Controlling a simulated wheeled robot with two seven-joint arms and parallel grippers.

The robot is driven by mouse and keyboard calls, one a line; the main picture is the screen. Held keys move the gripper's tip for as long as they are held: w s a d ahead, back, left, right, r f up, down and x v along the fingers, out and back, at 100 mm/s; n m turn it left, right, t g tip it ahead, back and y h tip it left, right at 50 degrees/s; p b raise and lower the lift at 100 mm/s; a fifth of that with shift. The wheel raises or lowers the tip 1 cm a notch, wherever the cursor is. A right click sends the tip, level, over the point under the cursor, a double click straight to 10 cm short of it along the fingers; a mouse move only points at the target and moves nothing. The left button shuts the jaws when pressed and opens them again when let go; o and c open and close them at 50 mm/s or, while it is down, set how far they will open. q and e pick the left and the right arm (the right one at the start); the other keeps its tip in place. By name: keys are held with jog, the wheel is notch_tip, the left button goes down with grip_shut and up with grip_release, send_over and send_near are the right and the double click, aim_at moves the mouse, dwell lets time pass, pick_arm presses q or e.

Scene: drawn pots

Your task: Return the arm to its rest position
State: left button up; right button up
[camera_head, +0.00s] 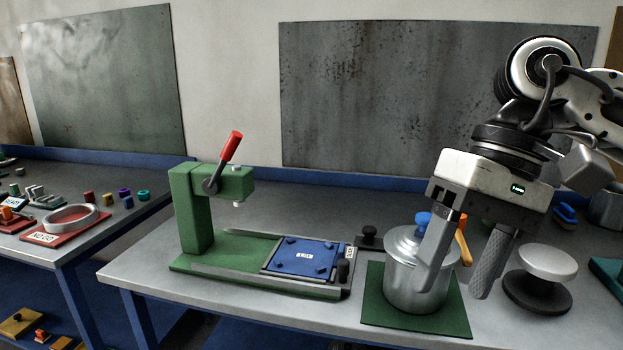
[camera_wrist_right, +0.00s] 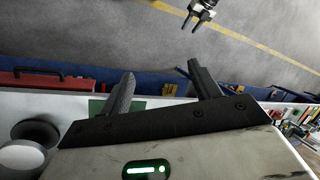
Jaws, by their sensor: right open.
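My right gripper (camera_head: 452,292) hangs in front of the right part of the metal pot (camera_head: 402,283), fingers spread and pointing down. One finger overlaps the pot and the other is right of it; whether either touches is unclear. Both fingers also show apart and empty in the wrist view (camera_wrist_right: 160,70). The lidded pot, with a blue knob (camera_head: 423,218) and a partly hidden orange part (camera_head: 462,243), stands upright on a green mat (camera_head: 376,318). A cut-off, two-pronged dark thing at the wrist view's top may be my left gripper (camera_wrist_right: 200,12); its jaw state is unclear.
A green press (camera_head: 190,220) with a red lever and a blue plate (camera_head: 304,257) stands left of the pot. A white-topped round stand (camera_head: 547,262) is close right of my gripper. The bench front left (camera_head: 150,272) is clear. Another table (camera_head: 90,225) holds small parts.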

jog(key=s+a+f+m+g+y, duration=0.2)
jog(key=a+m+g+y, duration=0.2)
jog(key=a+m+y, duration=1.3)
jog(key=w+d+f+m+t+h, duration=0.25)
jog(key=w+f+m+t, duration=0.3)
jog(key=m+t, duration=0.8)
jog(key=w+d+f+m+t+h, duration=0.3)
jog(key=f+m+t, duration=0.45)
jog(key=m, duration=1.15)
jog(key=d+f+m+t+h, duration=0.2)
jog(key=d+f+m+h, duration=0.4)
jog(key=f+m, duration=0.5)
jog(key=s+d+f+m+g+h, duration=0.3)
jog(key=s+f+m, duration=0.3)
jog(key=s+f, duration=0.1)
jog(key=s+d+f+m+g+h, duration=0.3)
jog(key=s+f+m, duration=0.3)
jog(key=f, duration=0.4)
jog(key=shift+s+d+f+g, duration=0.3)
jog(key=shift+s+g, duration=0.1)
jog(key=shift+s, duration=0.2)
jog(key=shift+h, duration=0.25)
